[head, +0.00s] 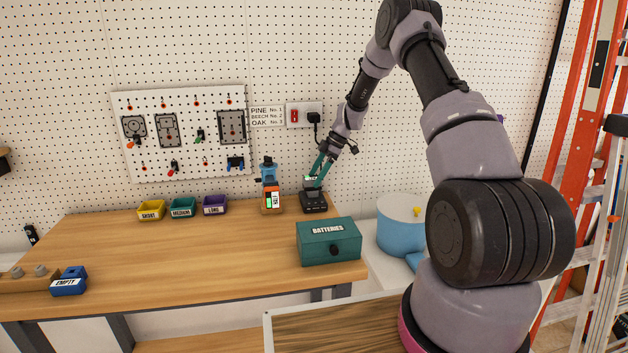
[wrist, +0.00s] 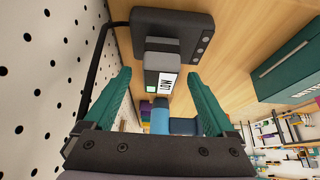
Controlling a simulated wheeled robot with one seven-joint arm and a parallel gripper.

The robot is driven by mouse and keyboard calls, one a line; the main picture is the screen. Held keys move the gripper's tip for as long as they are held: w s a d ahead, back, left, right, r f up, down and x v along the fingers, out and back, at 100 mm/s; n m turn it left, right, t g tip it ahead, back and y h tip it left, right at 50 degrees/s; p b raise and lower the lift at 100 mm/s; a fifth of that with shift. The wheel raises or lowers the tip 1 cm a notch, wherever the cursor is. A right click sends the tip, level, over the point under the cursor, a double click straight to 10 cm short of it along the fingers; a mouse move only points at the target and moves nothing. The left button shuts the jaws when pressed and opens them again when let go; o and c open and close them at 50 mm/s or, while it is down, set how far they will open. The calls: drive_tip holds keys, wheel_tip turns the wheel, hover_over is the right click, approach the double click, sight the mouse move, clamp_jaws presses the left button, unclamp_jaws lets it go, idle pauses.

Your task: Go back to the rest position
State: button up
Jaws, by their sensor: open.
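My gripper (head: 319,168) is at the back of the workbench, just above the black charger (head: 314,202). In the wrist view my gripper (wrist: 158,76) has its two teal fingers spread apart. A grey battery (wrist: 163,72) with a green mark and a white label stands in the charger (wrist: 172,38) and appears between the fingers. A clear gap shows on each side of it. I cannot tell how far down the fingers reach along it. My arm stretches from the right foreground, up and over to the charger.
An orange and blue drill (head: 270,188) stands left of the charger. A green BATTERIES box (head: 329,242) is in front. Yellow, teal and purple bins (head: 182,208) line the back, below the pegboard (head: 60,110). A blue bucket (head: 400,228) and an orange ladder (head: 590,110) are right. The bench middle is clear.

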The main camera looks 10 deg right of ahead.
drive_tip(key=v, duration=0.9)
drive_tip(key=s+a+r+m+t+h, duration=0.15)
drive_tip(key=s+r+m, duration=0.35)
drive_tip(key=s+r, duration=0.5)
drive_tip(key=s+r+m+t+h, duration=0.2)
drive_tip(key=s+r+m, duration=0.4)
drive_tip(key=s+r, duration=0.5)
drive_tip(key=s+r+m+t, duration=0.2)
drive_tip(key=s+m, duration=0.3)
drive_tip(key=s, duration=0.4)
drive_tip(key=s+d+r+m+t, duration=0.1)
drive_tip(key=s+r+m, duration=0.1)
drive_tip(key=s+m, duration=0.4)
drive_tip(key=s, duration=0.4)
drive_tip(key=shift+s+d+r+t, duration=0.15)
drive_tip(key=shift+r+t, duration=0.2)
drive_tip(key=shift+r, duration=0.05)
drive_tip(key=shift+h, duration=0.25)
